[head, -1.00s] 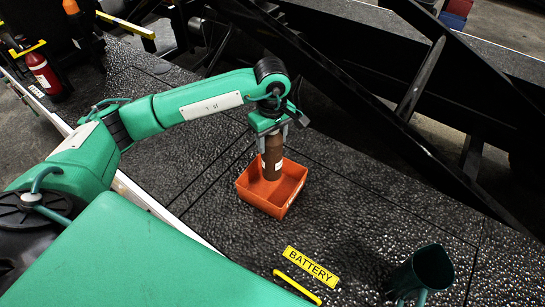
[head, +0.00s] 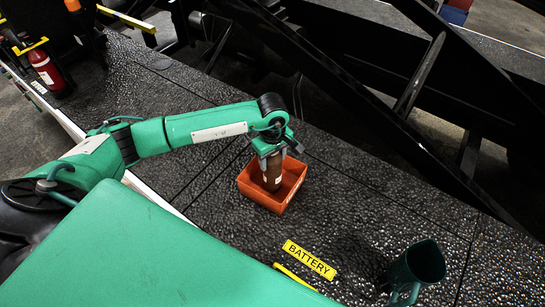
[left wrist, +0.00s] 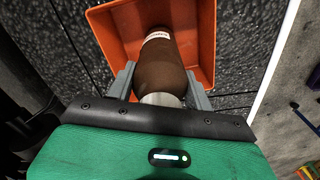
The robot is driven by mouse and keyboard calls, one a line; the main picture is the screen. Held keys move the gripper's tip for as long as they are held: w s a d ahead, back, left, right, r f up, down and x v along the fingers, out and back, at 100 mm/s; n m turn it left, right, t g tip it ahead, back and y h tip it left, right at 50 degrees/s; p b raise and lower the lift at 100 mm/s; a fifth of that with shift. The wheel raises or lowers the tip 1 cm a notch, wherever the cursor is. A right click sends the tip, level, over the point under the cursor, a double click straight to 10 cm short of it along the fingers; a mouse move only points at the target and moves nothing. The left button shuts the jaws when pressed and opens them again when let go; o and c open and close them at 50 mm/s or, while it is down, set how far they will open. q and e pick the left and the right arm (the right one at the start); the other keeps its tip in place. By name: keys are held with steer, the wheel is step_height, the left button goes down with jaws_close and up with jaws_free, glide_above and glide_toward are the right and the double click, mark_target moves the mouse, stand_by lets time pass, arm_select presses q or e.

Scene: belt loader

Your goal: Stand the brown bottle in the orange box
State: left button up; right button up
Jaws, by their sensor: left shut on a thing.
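The brown bottle (head: 272,172) is upright in the head view, its lower part inside the orange box (head: 262,194). My left gripper (head: 270,150) is above it, shut on its upper end. In the left wrist view the bottle (left wrist: 158,62) lies between the two grey fingers (left wrist: 158,88), with a pale neck and a white label. The orange box (left wrist: 107,33) surrounds its far end there. I cannot tell whether the bottle's base touches the box floor. My right gripper is not in view.
A dark green jug (head: 418,266) stands on the black textured deck at the lower right. A yellow BATTERY label (head: 309,260) and a yellow handle lie nearer. A red extinguisher (head: 46,70) is at the far left. Black beams run behind the box.

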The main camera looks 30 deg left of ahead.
arm_select(q)
steer(key=o, duration=0.8)
steer(key=shift+f, duration=0.15)
steer(key=o, duration=0.4)
steer(key=shift+o, duration=0.2)
steer(key=shift+r+p, duration=0.3)
step_height(320, 180, up, 11)
steer(key=b, duration=0.5)
steer(key=shift+r, duration=0.4)
steer(key=shift+f, duration=0.1)
